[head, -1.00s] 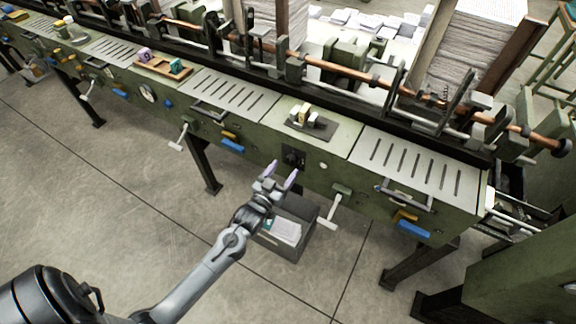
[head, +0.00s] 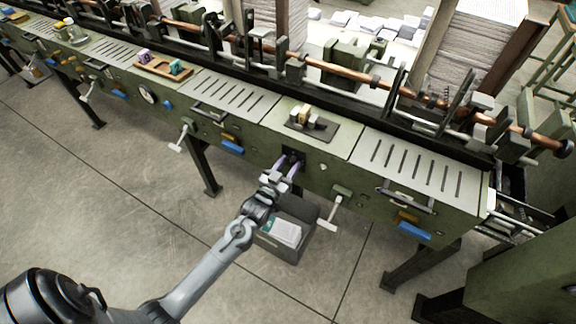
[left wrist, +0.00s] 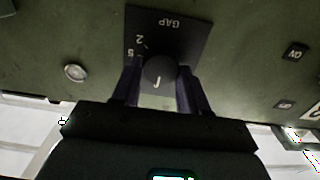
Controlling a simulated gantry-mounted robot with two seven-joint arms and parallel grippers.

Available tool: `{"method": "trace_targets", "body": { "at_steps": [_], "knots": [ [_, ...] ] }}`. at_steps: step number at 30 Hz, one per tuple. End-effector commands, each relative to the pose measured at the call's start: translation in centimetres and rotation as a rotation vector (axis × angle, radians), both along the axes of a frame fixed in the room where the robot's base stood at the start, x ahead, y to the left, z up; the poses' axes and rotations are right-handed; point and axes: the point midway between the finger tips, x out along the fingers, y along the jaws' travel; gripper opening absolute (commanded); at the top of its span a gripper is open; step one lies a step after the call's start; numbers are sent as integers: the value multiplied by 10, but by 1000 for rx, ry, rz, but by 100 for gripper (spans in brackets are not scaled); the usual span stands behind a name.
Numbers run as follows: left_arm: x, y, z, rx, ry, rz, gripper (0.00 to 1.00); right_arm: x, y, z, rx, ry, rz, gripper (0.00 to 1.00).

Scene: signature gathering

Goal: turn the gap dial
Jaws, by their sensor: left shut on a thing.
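The gap dial (left wrist: 160,73) is a round black knob with a light pointer mark, on a black plate (left wrist: 168,28) lettered GAP with the numbers 2 and 5 visible. The left wrist view shows this upside down. The plate also shows in the head view (head: 294,154) on the green machine front. My left gripper (head: 288,163) reaches up to it, its purple-tinted fingers at the plate. In the left wrist view, its two dark fingers (left wrist: 158,85) stand on both sides of the knob, shut on it. My right gripper is not in view.
A grey bin (head: 285,235) with papers stands on the floor below my left gripper. A crank handle (head: 333,212) sticks out to the right of the dial. A round silver button (left wrist: 75,72) sits beside the plate. The floor at left is clear.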

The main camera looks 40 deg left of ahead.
Motion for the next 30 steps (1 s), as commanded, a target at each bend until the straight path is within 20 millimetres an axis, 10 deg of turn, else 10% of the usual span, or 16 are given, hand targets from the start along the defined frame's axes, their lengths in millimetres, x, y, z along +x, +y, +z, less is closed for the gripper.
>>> {"method": "trace_targets", "body": {
  "at_steps": [30],
  "knots": [
    [0, -2, 2, 550, 108, -2, 13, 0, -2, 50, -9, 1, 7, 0]
  ]
}}
